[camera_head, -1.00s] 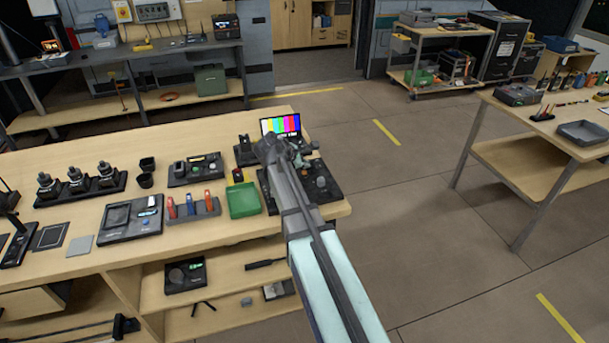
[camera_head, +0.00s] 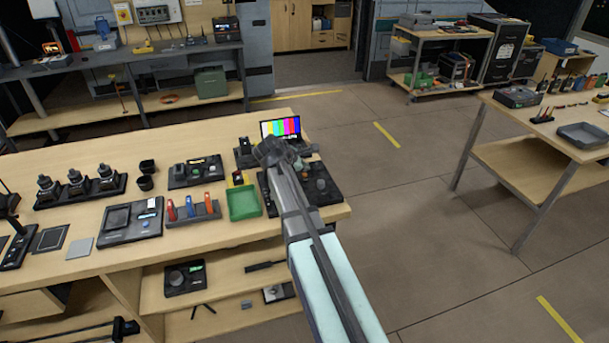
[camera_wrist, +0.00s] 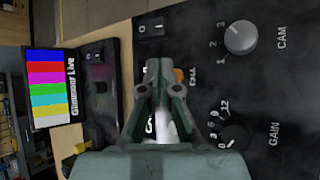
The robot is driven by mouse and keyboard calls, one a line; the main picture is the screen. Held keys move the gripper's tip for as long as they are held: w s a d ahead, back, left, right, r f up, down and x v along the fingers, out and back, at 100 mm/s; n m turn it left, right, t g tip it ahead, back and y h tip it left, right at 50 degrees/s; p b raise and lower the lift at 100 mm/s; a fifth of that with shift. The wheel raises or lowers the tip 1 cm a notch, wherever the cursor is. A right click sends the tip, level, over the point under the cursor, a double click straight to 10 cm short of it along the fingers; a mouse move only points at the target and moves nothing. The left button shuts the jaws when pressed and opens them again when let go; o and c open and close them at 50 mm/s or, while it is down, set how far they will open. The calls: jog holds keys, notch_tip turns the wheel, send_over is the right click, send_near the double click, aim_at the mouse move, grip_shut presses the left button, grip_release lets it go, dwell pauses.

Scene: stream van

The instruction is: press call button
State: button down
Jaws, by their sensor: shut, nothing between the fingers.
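The call button (camera_wrist: 179,76) shows in the wrist view as a small orange patch beside the "CALL" lettering on a dark control panel (camera_wrist: 270,90). My gripper (camera_wrist: 163,66) is shut and empty. Its fingertips overlap the button's left side in that view and hide part of it. I cannot tell whether they touch it.
The panel also carries a CAM knob (camera_wrist: 241,37), a GAIN knob (camera_wrist: 236,136) and a black rocker switch (camera_wrist: 152,30). A colour-bar screen (camera_head: 281,127) stands behind my wrist. A green tray (camera_head: 243,203) lies to the left. The floor right of the bench is clear.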

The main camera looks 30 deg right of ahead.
aim_at(304, 175)
jog(key=shift+f, duration=0.15)
dwell(0.3)
jog(key=shift+f, duration=0.3)
jog(key=shift+f, duration=0.4)
dwell(0.7)
jog(key=shift+r, duration=0.1)
jog(key=shift+r+p, duration=0.7)
jog(key=shift+r, duration=0.05)
jog(key=shift+r+p, duration=1.85)
jog(key=shift+r, duration=0.7)
